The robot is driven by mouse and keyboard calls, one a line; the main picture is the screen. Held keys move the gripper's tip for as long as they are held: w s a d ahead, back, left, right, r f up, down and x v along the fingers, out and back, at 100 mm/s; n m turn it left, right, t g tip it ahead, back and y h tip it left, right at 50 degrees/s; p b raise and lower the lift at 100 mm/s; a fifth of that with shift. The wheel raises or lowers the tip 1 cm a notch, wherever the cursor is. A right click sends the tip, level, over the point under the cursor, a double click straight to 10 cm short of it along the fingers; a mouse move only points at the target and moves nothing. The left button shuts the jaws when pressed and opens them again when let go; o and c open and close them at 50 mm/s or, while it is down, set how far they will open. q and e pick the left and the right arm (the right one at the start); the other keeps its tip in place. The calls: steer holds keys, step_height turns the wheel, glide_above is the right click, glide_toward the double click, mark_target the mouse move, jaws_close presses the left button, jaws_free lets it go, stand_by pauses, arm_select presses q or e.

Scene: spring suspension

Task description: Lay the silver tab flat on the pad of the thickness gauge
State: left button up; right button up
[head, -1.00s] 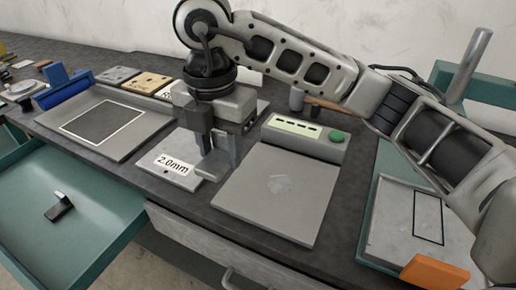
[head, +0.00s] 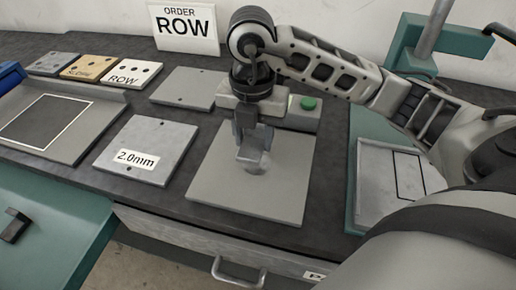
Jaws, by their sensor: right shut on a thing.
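The silver tab (head: 257,163) is a small, pale metal piece at the middle of a square grey plate. My right gripper (head: 252,145) points down over this plate and is shut on the tab, hiding part of it. I cannot tell whether the tab touches the plate. The teal stand with an upright post (head: 435,28) at the right looks like the thickness gauge. Its light grey pad (head: 375,180) carries a black outlined rectangle and looks bare; my arm covers its lower right. My left gripper is out of view.
The grey plate (head: 215,190) has a unit with a green button (head: 308,103) behind it. A plate marked 2.0mm (head: 160,135) and a framed dark panel (head: 45,122) lie left. An ORDER ROW sign (head: 185,28) stands behind. A teal tray (head: 70,225) holds a dark piece (head: 14,226).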

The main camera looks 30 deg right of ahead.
mark_target(258, 140)
steer(key=shift+d+f, duration=0.2)
steer(key=shift+d, duration=0.05)
steer(key=f, duration=0.3)
steer(key=shift+s+d+p, duration=0.15)
steer(key=shift+d+p, duration=0.05)
steer(key=shift+p, duration=0.15)
steer(key=shift+f, duration=0.5)
steer(key=o, duration=1.1)
steer(key=shift+c, duration=0.2)
step_height(258, 140, up, 12)
steer(key=shift+r+p, duration=0.2)
steer(key=shift+p, duration=0.25)
